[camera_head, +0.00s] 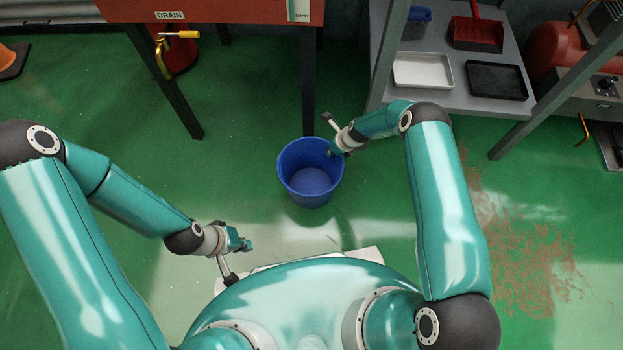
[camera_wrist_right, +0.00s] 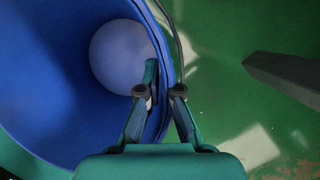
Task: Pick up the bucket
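The blue bucket (camera_head: 310,180) stands upright and looks empty, in the middle of the head view. I cannot tell whether its base touches the floor. My right gripper (camera_head: 336,150) is at the bucket's upper right rim. In the right wrist view my right gripper (camera_wrist_right: 160,85) has one finger inside the bucket (camera_wrist_right: 40,100) and one outside, drawn in on the wall near the rim. The outer fingertip is partly hidden. A thin handle runs along the rim there. My left gripper (camera_head: 240,243) is apart from the bucket, to its lower left, and its fingers are too small to read.
A red bench (camera_head: 230,10) with dark legs stands behind the bucket. A grey shelf cart (camera_head: 465,98) with a white tray (camera_head: 422,70), a black tray (camera_head: 496,80) and a red dustpan (camera_head: 477,34) stands at the back right. Green floor (camera_head: 240,130) is clear left of the bucket.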

